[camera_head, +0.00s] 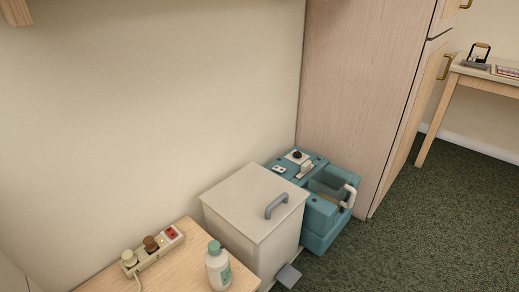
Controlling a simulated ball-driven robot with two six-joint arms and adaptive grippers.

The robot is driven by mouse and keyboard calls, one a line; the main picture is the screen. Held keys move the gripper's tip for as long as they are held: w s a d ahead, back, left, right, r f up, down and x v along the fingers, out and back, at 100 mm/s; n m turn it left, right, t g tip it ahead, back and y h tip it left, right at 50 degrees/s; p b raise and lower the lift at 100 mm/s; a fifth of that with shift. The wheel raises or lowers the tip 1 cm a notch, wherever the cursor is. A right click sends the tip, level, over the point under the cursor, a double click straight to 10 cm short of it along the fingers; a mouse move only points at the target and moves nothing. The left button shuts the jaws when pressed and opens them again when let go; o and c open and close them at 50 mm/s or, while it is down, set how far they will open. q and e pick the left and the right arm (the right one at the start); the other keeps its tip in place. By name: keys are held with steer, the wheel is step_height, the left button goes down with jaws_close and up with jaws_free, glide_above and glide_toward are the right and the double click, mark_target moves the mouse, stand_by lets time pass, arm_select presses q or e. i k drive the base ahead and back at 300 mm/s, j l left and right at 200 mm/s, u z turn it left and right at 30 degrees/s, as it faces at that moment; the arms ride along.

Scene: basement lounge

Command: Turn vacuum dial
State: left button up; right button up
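A teal vacuum (320,231) stands on the floor against the side of a tall wooden cabinet. A small black dial (297,154) sits on a pale plate on its top, towards the back. A white handle (349,195) shows at the vacuum's right front. The dial's marking is too small to read. Neither of my grippers is in this view.
A cream lidded bin (252,208) with a grey handle stands left of the vacuum, hiding part of it. A wooden table (190,272) holds a power strip (152,250) and a bottle (217,268). The tall cabinet (355,90) stands behind. Green carpet (430,215) is clear at right.

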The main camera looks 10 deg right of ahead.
mark_target(297, 154)
steer(key=i+l+u, duration=0.15)
steer(key=l+u, duration=0.5)
steer(key=i+l+u, duration=0.1)
steer(key=l+u, duration=0.2)
steer(key=l, duration=0.2)
